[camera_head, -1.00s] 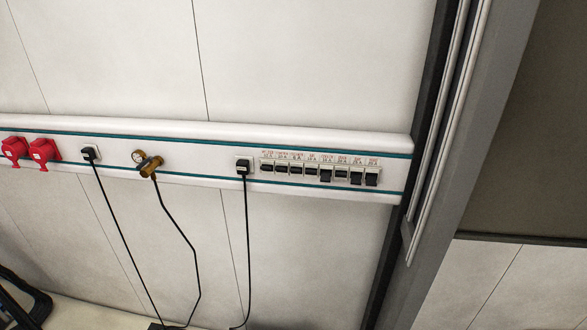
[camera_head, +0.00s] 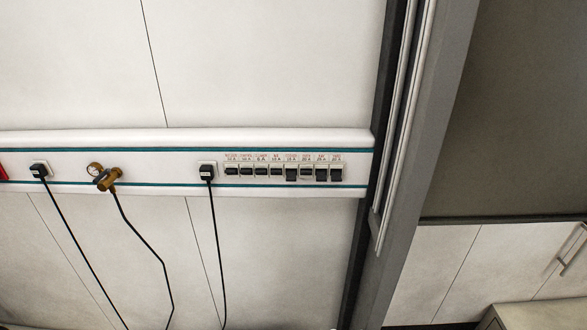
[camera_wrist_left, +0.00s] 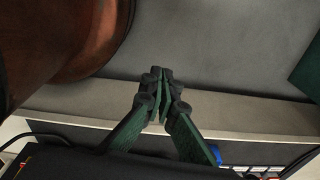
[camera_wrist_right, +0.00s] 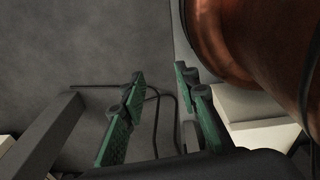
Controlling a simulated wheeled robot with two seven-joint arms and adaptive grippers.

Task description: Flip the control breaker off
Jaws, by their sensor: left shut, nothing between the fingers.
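A row of several small breakers (camera_head: 284,171) with black levers sits on the white wall rail in the head view, near its right end. Printed labels stand above them, too small to read surely, so I cannot tell which is the control breaker. Some levers sit lower than others. My left gripper (camera_wrist_left: 163,76) is shut and empty in the left wrist view, away from the breakers. My right gripper (camera_wrist_right: 158,76) is open and empty in the right wrist view, its fingers apart above a grey floor. Neither gripper shows in the head view.
Left of the breakers, a socket with a black plug (camera_head: 207,171), a brass valve with a gauge (camera_head: 107,178) and another plug (camera_head: 40,171) sit on the rail, with hanging cables. A grey door frame post (camera_head: 420,150) stands just right of the rail. A copper-coloured cylinder (camera_wrist_right: 235,40) is close to my right gripper.

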